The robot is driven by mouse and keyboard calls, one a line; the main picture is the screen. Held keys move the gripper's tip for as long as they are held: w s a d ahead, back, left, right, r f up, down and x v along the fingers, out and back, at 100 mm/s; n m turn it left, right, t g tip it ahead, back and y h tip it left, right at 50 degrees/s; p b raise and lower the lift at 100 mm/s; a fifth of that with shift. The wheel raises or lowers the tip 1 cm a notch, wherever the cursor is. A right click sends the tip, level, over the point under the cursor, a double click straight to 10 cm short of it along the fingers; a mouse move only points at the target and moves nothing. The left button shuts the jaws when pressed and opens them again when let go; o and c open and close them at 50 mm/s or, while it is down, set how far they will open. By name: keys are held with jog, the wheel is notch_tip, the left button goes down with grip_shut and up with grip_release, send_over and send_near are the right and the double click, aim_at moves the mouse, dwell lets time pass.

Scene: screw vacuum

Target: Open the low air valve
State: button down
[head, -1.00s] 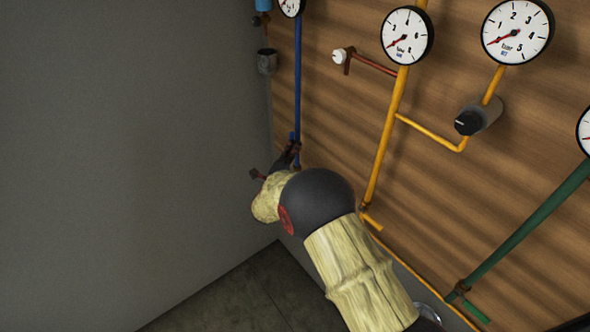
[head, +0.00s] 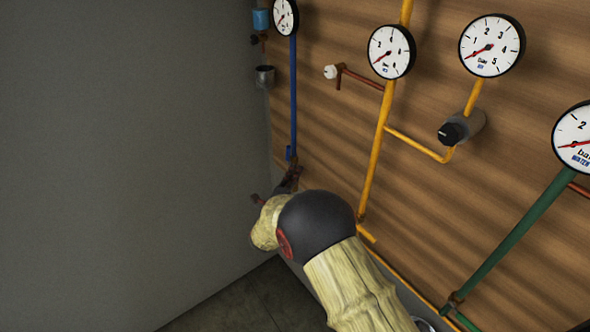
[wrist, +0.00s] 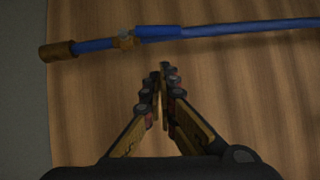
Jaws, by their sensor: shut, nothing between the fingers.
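In the wrist view, a blue pipe (wrist: 95,45) crosses the top of the wooden panel and ends at a brass fitting (wrist: 56,51) on the left. A small valve (wrist: 125,40) sits on it, with a blue handle (wrist: 158,33) lying along the pipe. My gripper (wrist: 162,72) is shut and empty, its tips a little below the pipe in that picture and apart from it. In the head view, the blue pipe (head: 293,95) runs down the panel's left edge to my gripper (head: 294,170). My arm hides part of the area below.
A grey wall (head: 130,150) stands close on the left. Further right on the wooden panel (head: 335,120) are a yellow pipe (head: 376,150), a green pipe (head: 510,240), a black knob (head: 450,133) and several round gauges.

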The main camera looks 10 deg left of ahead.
jog(key=s+a, duration=0.1)
jog(key=s, duration=0.7)
jog(key=shift+s+a+f+b, duration=0.2)
jog(key=shift+a+f+b, duration=0.05)
jog(key=shift+f+b, duration=0.1)
